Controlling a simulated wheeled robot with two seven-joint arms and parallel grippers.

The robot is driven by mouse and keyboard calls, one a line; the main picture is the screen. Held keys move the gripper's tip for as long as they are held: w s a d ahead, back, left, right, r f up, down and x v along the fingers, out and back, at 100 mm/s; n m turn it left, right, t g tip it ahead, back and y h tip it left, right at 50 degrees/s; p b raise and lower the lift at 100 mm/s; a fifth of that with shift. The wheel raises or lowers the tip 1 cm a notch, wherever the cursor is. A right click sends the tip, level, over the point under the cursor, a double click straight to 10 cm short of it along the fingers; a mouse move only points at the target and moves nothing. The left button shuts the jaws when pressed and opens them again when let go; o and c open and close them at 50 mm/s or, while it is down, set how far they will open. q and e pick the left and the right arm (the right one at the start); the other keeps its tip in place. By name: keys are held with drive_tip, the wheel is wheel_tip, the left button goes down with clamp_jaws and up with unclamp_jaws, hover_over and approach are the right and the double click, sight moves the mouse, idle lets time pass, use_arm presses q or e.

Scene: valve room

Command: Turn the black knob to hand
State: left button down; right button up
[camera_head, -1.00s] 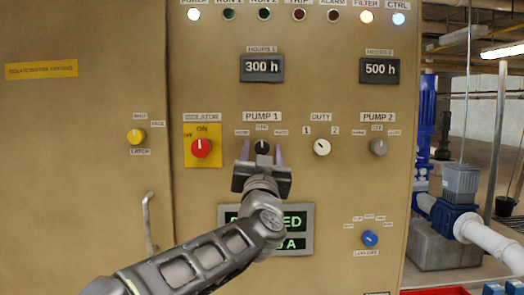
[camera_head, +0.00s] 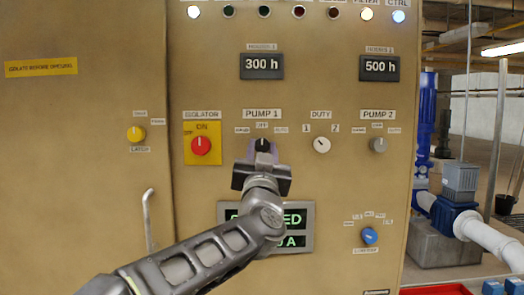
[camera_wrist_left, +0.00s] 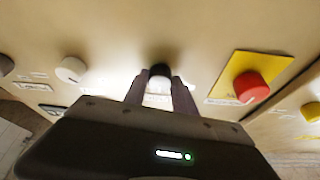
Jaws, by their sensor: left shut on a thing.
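The black knob (camera_head: 262,145) sits under the PUMP 1 label on the tan panel, with small position labels around it. In the wrist view the black knob (camera_wrist_left: 159,71) lies between the two fingers. My left gripper (camera_head: 262,153) is at the knob from below, its fingers shut on the knob's sides. It also shows in the left wrist view (camera_wrist_left: 160,84). The fingers hide part of the knob, and its pointer position is hard to read. My right gripper is not in view.
The red isolator knob (camera_head: 201,145) on its yellow plate is close on the left. The white DUTY knob (camera_head: 321,144) is close on the right, with the grey PUMP 2 knob (camera_head: 378,145) beyond. A lit display (camera_head: 308,229) lies behind my arm.

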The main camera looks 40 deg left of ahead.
use_arm(q)
drive_tip(key=shift+d+n+g+y, duration=0.1)
drive_tip(key=shift+n+g+y, duration=0.2)
drive_tip(key=shift+n, duration=0.4)
drive_tip(key=n+g+y, duration=0.1)
drive_tip(key=n, duration=0.1)
drive_tip(key=n+y, duration=0.1)
drive_tip(key=n, duration=0.2)
drive_tip(key=shift+w+d+g, duration=0.1)
drive_tip(key=shift+w+g, duration=0.05)
drive_tip(key=shift+g, duration=0.25)
drive_tip(key=shift+r+n+g+y, duration=0.1)
drive_tip(key=shift+n+g+y, duration=0.45)
drive_tip(key=shift+n, duration=1.1)
drive_tip(key=shift+n+g+y, duration=0.15)
drive_tip(key=shift+n+g, duration=0.7)
drive_tip(key=shift+n, duration=0.8)
drive_tip(key=c, duration=1)
unclamp_jaws()
drive_tip(key=shift+d, duration=0.1)
